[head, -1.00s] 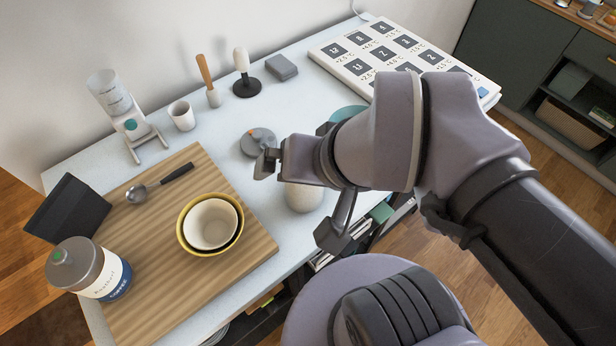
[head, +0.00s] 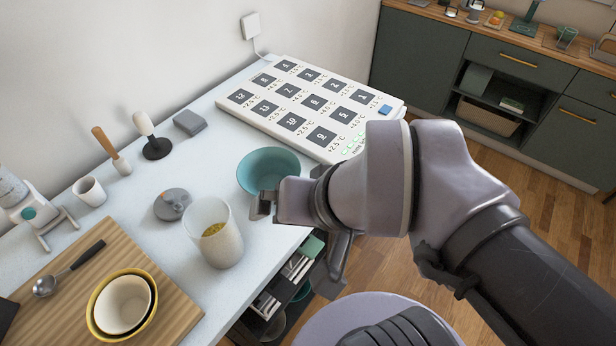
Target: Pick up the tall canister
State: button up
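A tall, whitish, see-through canister (head: 221,250) with an open top and yellow contents stands upright on the pale table, near its front edge. My gripper (head: 298,236) is to its right in the picture, apart from it, with its fingers spread and nothing seen between them. The near finger hangs past the table's front edge in the picture. My gripper partly covers the front of a teal bowl (head: 262,168).
A grey round lidded object (head: 172,204) is just left of the canister. A wooden board (head: 55,290) with a spoon and nested bowls (head: 122,304) lies at left. A large numbered panel (head: 300,105) fills the back right. A mug (head: 90,191) stands behind.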

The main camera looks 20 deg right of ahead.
aim_at(209, 222)
jog(key=k+j+u, duration=0.1)
jog(key=j, duration=0.25)
jog(key=k+j+u, duration=0.15)
jog(key=j, duration=0.25)
jog(key=k+j+u, duration=0.1)
jog(key=j, duration=0.3)
